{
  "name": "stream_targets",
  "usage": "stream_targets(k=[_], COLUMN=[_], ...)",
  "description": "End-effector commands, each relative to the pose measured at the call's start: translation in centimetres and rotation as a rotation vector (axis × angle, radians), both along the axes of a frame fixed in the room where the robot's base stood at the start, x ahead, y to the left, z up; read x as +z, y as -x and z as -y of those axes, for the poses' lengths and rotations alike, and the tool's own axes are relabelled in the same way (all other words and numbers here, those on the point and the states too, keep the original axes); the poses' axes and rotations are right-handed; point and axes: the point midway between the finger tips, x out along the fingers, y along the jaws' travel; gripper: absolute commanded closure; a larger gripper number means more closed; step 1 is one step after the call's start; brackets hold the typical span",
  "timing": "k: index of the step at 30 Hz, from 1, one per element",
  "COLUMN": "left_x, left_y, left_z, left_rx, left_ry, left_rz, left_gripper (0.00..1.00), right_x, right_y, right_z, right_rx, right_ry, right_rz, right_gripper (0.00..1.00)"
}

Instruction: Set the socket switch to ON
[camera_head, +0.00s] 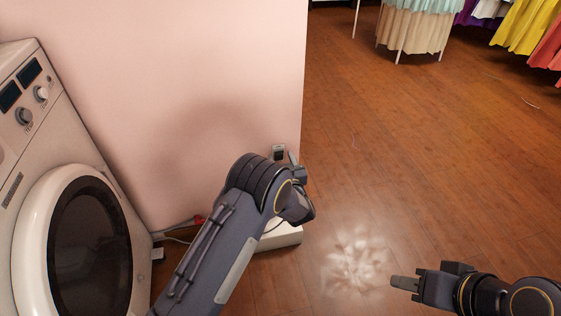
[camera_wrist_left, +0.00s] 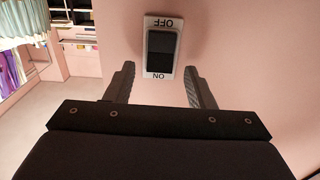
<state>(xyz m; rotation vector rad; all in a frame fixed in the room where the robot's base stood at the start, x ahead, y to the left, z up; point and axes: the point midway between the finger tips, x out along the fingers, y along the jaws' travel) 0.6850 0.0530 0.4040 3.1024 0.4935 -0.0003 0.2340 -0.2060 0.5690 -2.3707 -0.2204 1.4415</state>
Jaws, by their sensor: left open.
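The socket switch (camera_head: 279,152) is a small plate with a dark rocker on the pink wall near its right edge. In the left wrist view the switch (camera_wrist_left: 162,50) appears upside down, with OFF at the picture's top and ON at its bottom. I cannot tell which side of the rocker is pressed. My left gripper (camera_wrist_left: 161,80) is open and empty, its two fingers apart on either side of the switch's lower end in that view; I see no contact. In the head view the left gripper (camera_head: 297,164) is just right of the switch, partly hidden by its wrist. My right gripper (camera_head: 415,280) is over the floor, away from the wall.
A white washing machine (camera_head: 60,190) stands at the left. A pale box (camera_head: 282,237) sits on the floor below the switch, partly behind my left arm, with a red plug (camera_head: 199,220) and cable nearby. Clothes hang at the back right. The wooden floor (camera_head: 400,150) is mostly clear.

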Motion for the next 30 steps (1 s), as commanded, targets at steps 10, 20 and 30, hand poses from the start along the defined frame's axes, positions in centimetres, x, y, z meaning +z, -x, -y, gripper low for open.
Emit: stream_targets(k=[10,20,30], left_x=[0.1,0.1,0.9], left_y=[-0.8,-0.8,-1.0], left_z=[-0.3,-0.3,-0.4], left_rx=[-0.001,-0.001,0.001], left_ry=[-0.001,0.000,0.035], left_rz=[0.000,0.000,-0.103], left_gripper=[0.51,0.89,0.96], right_x=[-0.3,-0.3,2.0], right_y=[0.0,0.0,0.0], right_z=[0.0,0.0,0.0], right_rx=[0.000,0.000,0.000], right_ry=[0.000,0.000,0.000], right_rz=[0.000,0.000,0.000], right_gripper=[0.64,0.64,0.64])
